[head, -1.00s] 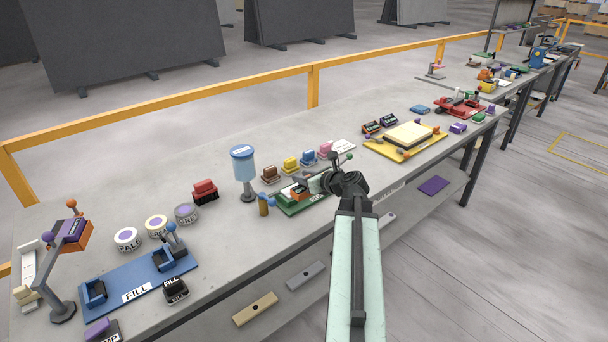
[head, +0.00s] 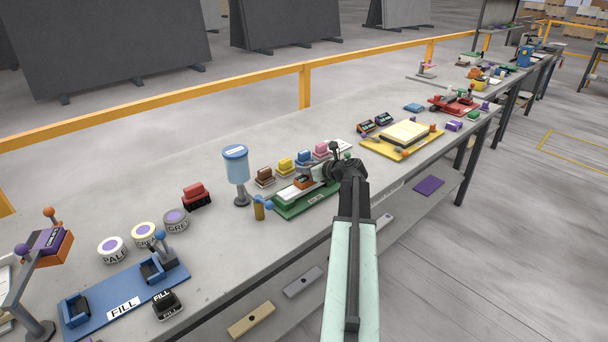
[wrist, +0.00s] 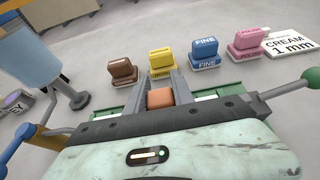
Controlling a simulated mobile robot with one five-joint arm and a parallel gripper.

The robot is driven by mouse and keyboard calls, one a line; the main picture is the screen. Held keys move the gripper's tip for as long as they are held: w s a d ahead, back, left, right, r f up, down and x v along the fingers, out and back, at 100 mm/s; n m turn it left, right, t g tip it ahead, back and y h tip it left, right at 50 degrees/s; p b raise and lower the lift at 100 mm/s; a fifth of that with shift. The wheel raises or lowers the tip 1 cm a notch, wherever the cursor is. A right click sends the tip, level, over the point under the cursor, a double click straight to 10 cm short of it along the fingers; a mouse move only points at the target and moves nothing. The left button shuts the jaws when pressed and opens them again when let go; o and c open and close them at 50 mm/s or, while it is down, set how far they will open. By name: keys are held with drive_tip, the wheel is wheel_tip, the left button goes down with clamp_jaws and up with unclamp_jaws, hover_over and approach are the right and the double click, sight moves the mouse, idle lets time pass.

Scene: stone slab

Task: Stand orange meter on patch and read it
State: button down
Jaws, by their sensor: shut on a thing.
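The meter's reading is too small to make out. The fingers hide its sides in the wrist view. No patch can be told apart for sure.
Brown (wrist: 124,71), yellow (wrist: 162,65), blue (wrist: 206,55) and pink (wrist: 249,43) blocks stand behind the board. A blue-topped dispenser (head: 236,170) stands left of it. A yellow tray (head: 378,147) lies to the right. Bare bench lies behind the blocks.

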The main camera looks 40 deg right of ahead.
drive_tip(key=shift+w+a+r, duration=0.1)
drive_tip(key=shift+a, duration=0.1)
drive_tip(key=c, duration=1.1)
unclamp_jaws()
drive_tip(key=shift+r+p, duration=0.2)
drive_tip(key=shift+p, duration=0.15)
drive_tip(key=shift+f+p+v, duration=0.2)
drive_tip(key=shift+p+v, duration=1.9)
drive_tip(key=shift+v, duration=3.85)
drive_tip(key=shift+r, duration=0.1)
